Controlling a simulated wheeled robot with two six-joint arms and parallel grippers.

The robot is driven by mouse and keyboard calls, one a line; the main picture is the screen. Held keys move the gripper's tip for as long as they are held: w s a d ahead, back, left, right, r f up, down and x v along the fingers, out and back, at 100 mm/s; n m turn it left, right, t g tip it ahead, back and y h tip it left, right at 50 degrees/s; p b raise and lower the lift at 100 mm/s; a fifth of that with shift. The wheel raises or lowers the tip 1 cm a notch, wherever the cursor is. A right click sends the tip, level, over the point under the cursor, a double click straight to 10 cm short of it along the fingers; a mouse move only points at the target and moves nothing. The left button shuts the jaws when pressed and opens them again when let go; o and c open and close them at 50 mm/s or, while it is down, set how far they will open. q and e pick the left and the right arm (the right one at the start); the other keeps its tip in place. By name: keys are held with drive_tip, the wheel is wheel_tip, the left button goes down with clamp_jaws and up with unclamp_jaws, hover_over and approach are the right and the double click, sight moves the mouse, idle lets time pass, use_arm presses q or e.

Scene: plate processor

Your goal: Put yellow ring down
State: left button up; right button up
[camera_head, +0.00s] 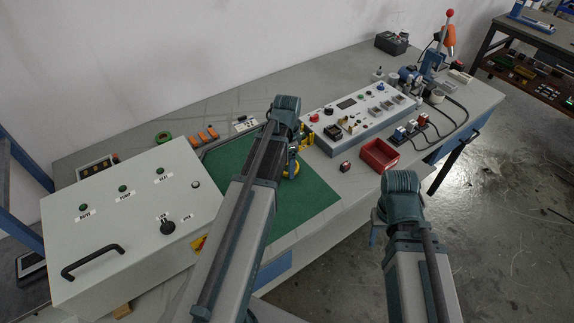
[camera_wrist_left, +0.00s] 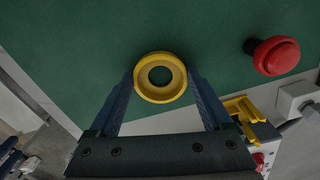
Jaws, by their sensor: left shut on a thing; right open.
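The yellow ring (camera_wrist_left: 160,60) is round with a dark centre hole and shows at the tips of my left gripper (camera_wrist_left: 161,82) in the left wrist view. The two fingers are shut on its sides, with the green mat (camera_wrist_left: 70,50) behind it. I cannot tell whether the ring touches the mat. In the head view, the ring (camera_head: 291,168) is partly hidden beside my left arm, over the mat (camera_head: 315,192). My right gripper (camera_head: 376,230) is mostly hidden by its own wrist, off the table's front edge, and is open.
A red button (camera_wrist_left: 276,55) stands near the ring in the left wrist view. A grey control box (camera_head: 130,220) fills the left of the table. A white panel (camera_head: 360,115) and a red bin (camera_head: 379,155) stand to the right. The mat's right part is clear.

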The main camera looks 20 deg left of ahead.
use_arm(q)
drive_tip(key=shift+f, duration=0.2)
drive_tip(key=o, duration=1.2)
drive_tip(key=shift+o, duration=0.2)
drive_tip(key=shift+r, duration=0.1)
wheel_tip(320, 180, up, 12)
drive_tip(key=p, duration=1.2)
drive_tip(key=s+d+n, duration=0.2)
drive_tip(key=s+d, duration=0.5)
drive_tip(key=d, duration=0.4)
drive_tip(key=s+d+n+y, duration=0.1)
drive_tip(key=s+d+n, duration=0.2)
drive_tip(key=s+d, duration=0.4)
drive_tip(key=d, duration=0.3)
drive_tip(key=shift+d+r, duration=0.2)
drive_tip(key=shift+d, duration=0.2)
